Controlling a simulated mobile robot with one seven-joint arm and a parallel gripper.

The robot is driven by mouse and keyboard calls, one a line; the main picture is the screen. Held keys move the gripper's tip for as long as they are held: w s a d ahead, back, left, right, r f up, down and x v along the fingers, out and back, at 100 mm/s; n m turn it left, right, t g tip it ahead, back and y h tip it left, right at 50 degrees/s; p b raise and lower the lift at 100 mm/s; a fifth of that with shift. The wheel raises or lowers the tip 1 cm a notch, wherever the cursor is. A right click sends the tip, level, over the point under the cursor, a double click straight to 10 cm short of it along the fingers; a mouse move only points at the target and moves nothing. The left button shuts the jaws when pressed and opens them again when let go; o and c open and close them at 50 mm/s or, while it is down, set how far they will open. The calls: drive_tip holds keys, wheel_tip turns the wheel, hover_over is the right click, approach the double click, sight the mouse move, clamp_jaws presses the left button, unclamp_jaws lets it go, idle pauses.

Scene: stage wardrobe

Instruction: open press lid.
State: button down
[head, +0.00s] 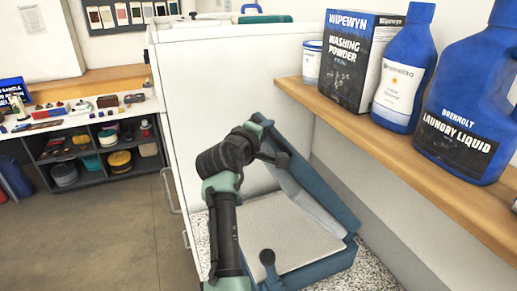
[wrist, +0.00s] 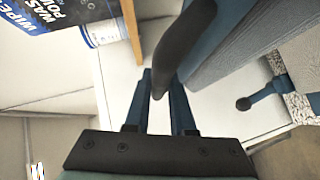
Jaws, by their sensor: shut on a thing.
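The press stands on a speckled counter in the head view, with a pale pad (head: 270,232) on its blue base. Its blue lid (head: 332,199) is raised at a steep tilt on the right side of the base, its pale inner face towards the pad. My gripper (head: 277,157) is at the lid's upper far end. In the wrist view my gripper (wrist: 162,100) is shut on the dark lid handle (wrist: 186,48), which passes between the two fingers. The lid (wrist: 235,45) fills the upper right there. The gripper hides much of the handle in the head view.
A wooden shelf (head: 400,150) on the right holds a washing powder box (head: 352,60), a blue bottle (head: 404,70) and a laundry liquid jug (head: 468,95), close to the lid. A white panel (head: 235,75) stands behind my arm. A dark knob (head: 267,257) sits at the press front.

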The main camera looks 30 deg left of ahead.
drive_tip(key=shift+w+d+r+p, duration=0.3)
drive_tip(key=shift+w+d+r, duration=0.65)
drive_tip(key=shift+w, duration=0.1)
drive_tip(key=c, duration=0.8)
unclamp_jaws()
drive_tip(key=shift+a, duration=0.1)
drive_tip(key=shift+o, duration=0.2)
drive_tip(key=shift+s+b, duration=0.45)
drive_tip(key=shift+s, duration=0.3)
drive_tip(key=b+v, duration=0.4)
drive_tip(key=v, duration=0.7)
drive_tip(key=shift+s+r, duration=0.2)
